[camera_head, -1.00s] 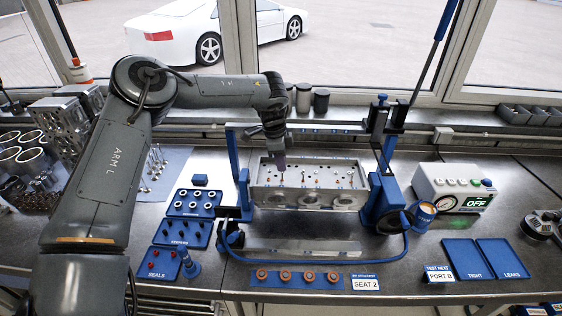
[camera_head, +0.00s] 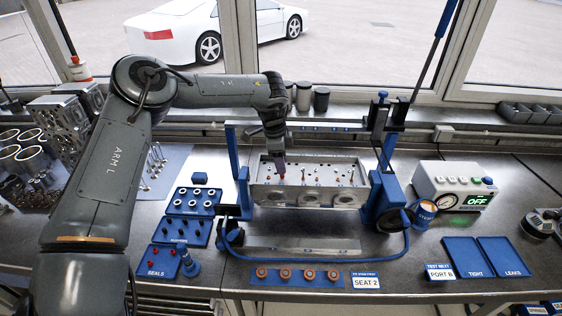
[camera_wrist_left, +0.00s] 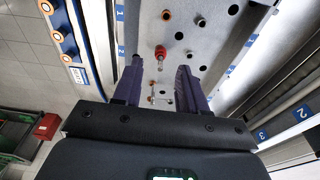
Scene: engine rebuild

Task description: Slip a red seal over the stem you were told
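My left gripper (camera_head: 281,170) points down over the left part of the cylinder head (camera_head: 345,197), which is held in a blue stand. In the left wrist view its two dark purple fingers (camera_wrist_left: 160,66) are apart. A red seal (camera_wrist_left: 160,51) shows between and just beyond the fingertips, over a thin silvery stem (camera_wrist_left: 159,66). I see no finger touching it, and I cannot tell how far down it sits. Other small stems and guides stand in a row on the head. Red seals (camera_head: 151,271) also lie on the SEALS tray (camera_head: 158,263). My right gripper is not in view.
A card (camera_head: 366,283) reads "SEAT 2". A blue strip with several copper-coloured rings (camera_head: 285,274) lies in front. Blue trays marked TIGHT (camera_head: 467,257) and LEAKS (camera_head: 503,257) are at right, below the tester box (camera_head: 453,187). A blue hose (camera_head: 320,257) curves before the stand.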

